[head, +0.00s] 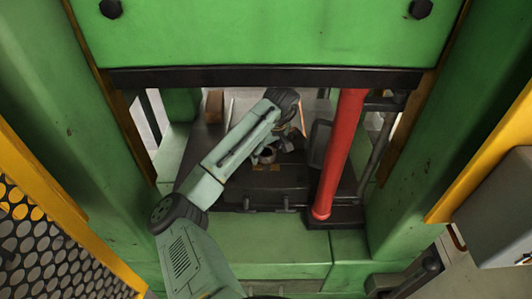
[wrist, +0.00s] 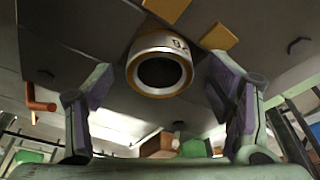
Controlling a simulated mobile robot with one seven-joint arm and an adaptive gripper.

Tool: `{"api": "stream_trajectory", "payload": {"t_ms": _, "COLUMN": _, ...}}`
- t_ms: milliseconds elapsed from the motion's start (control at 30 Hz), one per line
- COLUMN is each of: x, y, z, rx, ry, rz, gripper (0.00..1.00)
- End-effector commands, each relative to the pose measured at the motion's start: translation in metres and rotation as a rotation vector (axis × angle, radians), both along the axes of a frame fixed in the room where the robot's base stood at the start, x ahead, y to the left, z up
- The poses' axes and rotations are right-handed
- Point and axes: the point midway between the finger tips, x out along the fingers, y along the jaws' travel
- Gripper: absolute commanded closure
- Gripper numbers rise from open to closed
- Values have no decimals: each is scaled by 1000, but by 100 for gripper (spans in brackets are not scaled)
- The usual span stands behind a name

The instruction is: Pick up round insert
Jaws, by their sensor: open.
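The round insert (wrist: 145,46) is a short pale metal cylinder with a dark hollow bore, a brownish rim and a dark marking on its side. In the head view it (head: 267,154) shows small on the dark press bed (head: 245,180), partly covered by my arm. My gripper (wrist: 158,69) is open, with one finger on each side of the insert in the wrist view. Gaps show between the fingers and the insert, and nothing is held. In the head view my gripper (head: 268,147) is small and partly hidden by my wrist.
A red post (head: 338,160) stands right of the bed, near dark pipes (head: 383,140). The green press head (head: 265,35) hangs above, with green columns at both sides. Orange-yellow patches (wrist: 219,37) lie by the insert. A yellow-framed mesh guard (head: 45,235) stands at left.

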Motion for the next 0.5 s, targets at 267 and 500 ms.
{"api": "stream_trajectory", "payload": {"t_ms": 267, "x": 0, "y": 0, "z": -1, "rx": 0, "ry": 0, "rz": 0, "gripper": 32}}
{"api": "stream_trajectory", "payload": {"t_ms": 500, "x": 0, "y": 0, "z": 0, "rx": -1, "ry": -1, "rz": 0, "gripper": 48}}
